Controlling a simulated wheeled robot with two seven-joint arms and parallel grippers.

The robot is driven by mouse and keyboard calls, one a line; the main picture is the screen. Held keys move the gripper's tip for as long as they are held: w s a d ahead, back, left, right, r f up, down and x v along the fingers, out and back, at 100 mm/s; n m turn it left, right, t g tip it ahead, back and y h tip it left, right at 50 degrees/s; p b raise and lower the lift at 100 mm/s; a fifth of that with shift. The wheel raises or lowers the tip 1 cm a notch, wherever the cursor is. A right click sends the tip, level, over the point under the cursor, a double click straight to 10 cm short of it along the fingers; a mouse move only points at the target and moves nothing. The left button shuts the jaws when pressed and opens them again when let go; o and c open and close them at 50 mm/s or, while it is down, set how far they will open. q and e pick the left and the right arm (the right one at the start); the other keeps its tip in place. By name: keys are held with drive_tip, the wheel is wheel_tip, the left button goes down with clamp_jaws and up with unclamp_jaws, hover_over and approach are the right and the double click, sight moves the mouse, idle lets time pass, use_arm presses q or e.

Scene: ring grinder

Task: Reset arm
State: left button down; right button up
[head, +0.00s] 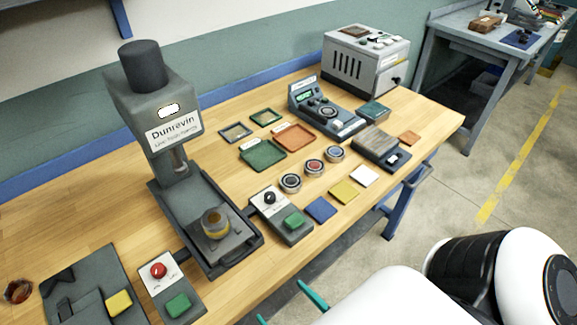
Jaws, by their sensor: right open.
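My right gripper (288,308) is at the bottom edge, in front of the table's near edge. Its two teal fingertips are spread apart with nothing seen between them; its lower part is cut off by the frame. My white right arm fills the bottom right. My left gripper does not show. The grey grinder (172,125) marked Dunrevin stands upright on the table at left. A brass-coloured ring-shaped piece (215,222) sits on its base, below the spindle and apart from my gripper.
The wooden table (60,215) holds a red-button box (160,272), a dial box with a green button (281,212), green (262,155) and orange (294,137) trays, several coloured pads and round pots, a control console (325,112) and a grey cabinet (366,62). Floor at right is open.

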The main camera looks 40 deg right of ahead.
idle(0.3)
drive_tip(key=s+f+n+g+y, duration=0.3)
drive_tip(key=f+g, duration=0.6)
drive_tip(key=f, duration=2.3)
drive_tip(key=s+d+f+g+h, duration=0.1)
drive_tip(key=s+d+f+g, duration=0.2)
drive_tip(key=s+f, duration=0.3)
drive_tip(key=s+d+f+m+g+h, duration=0.1)
drive_tip(key=s+d+f+g+h, duration=0.1)
drive_tip(key=s+d+f+g, duration=0.2)
drive_tip(key=s+f+g, duration=0.1)
drive_tip(key=s+f, duration=0.2)
drive_tip(key=f, duration=0.3)
drive_tip(key=shift+s+d+f+h, duration=0.15)
drive_tip(key=shift+d+h, duration=0.1)
drive_tip(key=shift+h, duration=0.05)
